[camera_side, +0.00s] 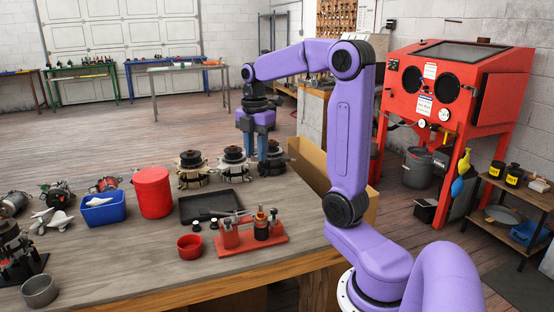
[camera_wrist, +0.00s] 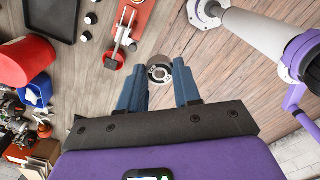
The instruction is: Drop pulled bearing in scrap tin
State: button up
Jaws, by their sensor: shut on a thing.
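My gripper (camera_side: 256,154) hangs over the back right of the bench, its blue fingers pointing down beside the alternator parts. In the wrist view its fingers (camera_wrist: 160,82) are shut on a small round metal bearing (camera_wrist: 159,73), a ring with a dark centre. The bearing cannot be made out in the side view. Possible scrap tins are a small red cup (camera_side: 190,246) at the front of the bench and a round grey metal tin (camera_side: 40,290) at the front left. Neither is labelled, and I cannot tell which is the scrap tin.
A large red canister (camera_side: 152,192), a blue bin (camera_side: 102,210), a black tray (camera_side: 212,206) and a red fixture (camera_side: 250,240) stand on the wooden bench. Several alternator parts (camera_side: 197,170) line the back edge.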

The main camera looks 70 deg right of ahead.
jog(key=w+a+m, duration=0.2)
jog(key=w+a, duration=0.1)
jog(key=w, duration=0.8)
jog(key=m, duration=0.2)
send_over(190, 247)
jog(key=s+a, duration=0.2)
notch_tip(190, 247, down, 2)
jog(key=shift+w+d+f, duration=0.1)
jog(key=shift+d+f, duration=0.05)
jog(key=shift+f, duration=6.55)
jog(key=shift+w+d+f, duration=0.1)
jog(key=shift+f, duration=6.55)
jog(key=shift+f, duration=0.55)
jog(key=o, duration=1.1)
jog(key=c, duration=0.4)
